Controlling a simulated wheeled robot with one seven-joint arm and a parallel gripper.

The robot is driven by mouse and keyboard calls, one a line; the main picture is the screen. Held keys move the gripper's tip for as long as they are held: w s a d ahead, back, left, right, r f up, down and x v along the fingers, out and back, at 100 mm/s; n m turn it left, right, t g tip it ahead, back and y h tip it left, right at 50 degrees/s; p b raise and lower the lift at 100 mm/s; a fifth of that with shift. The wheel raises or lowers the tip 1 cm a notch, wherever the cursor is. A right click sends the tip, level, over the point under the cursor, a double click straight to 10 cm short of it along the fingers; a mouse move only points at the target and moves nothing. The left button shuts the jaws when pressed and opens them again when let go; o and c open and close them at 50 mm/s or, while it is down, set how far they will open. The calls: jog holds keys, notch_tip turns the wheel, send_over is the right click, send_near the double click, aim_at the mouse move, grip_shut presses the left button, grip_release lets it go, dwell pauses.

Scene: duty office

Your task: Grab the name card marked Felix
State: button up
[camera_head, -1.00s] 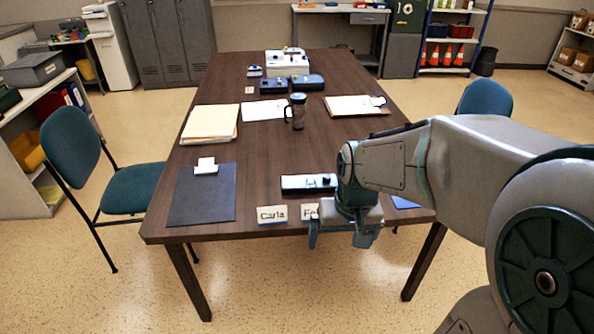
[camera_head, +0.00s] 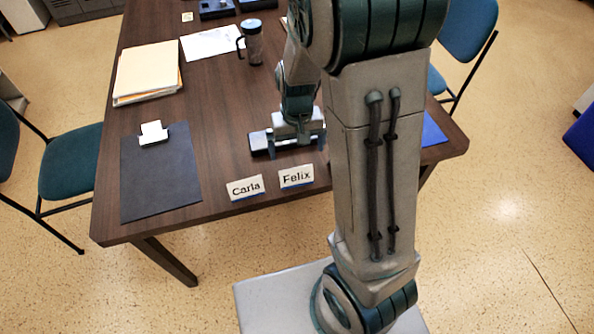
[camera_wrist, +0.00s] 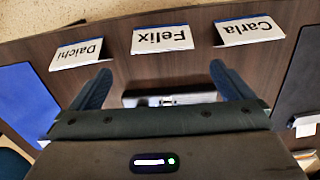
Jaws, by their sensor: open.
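The white name card marked Felix (camera_head: 296,177) stands near the table's front edge, right of the Carla card (camera_head: 245,188). In the wrist view, the Felix card (camera_wrist: 161,39) appears upside down between the Daichi card (camera_wrist: 77,53) and the Carla card (camera_wrist: 250,30). My gripper (camera_head: 297,146) is open and empty, its fingers spread, on the table's far side of the Felix card. In the wrist view, the fingertips (camera_wrist: 162,76) point toward the Felix card with a gap before it. My arm hides the Daichi card in the head view.
A dark-and-silver device (camera_head: 260,143) lies by my gripper, partly covered by it. A dark clipboard (camera_head: 160,178) lies left, with a folder stack (camera_head: 147,72) behind. A mug (camera_head: 252,44) stands farther back. A blue item (camera_head: 433,132) lies right of my arm.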

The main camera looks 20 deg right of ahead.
aim_at(296, 169)
jog(key=f, duration=0.3)
jog(key=shift+a+f, duration=0.15)
jog(key=shift+a, duration=0.15)
jog(key=shift+w+d+f, duration=0.1)
jog(key=shift+f, duration=1.5)
jog(key=shift+w+d+f, duration=0.1)
jog(key=shift+f, duration=1.5)
jog(key=c, duration=0.8)
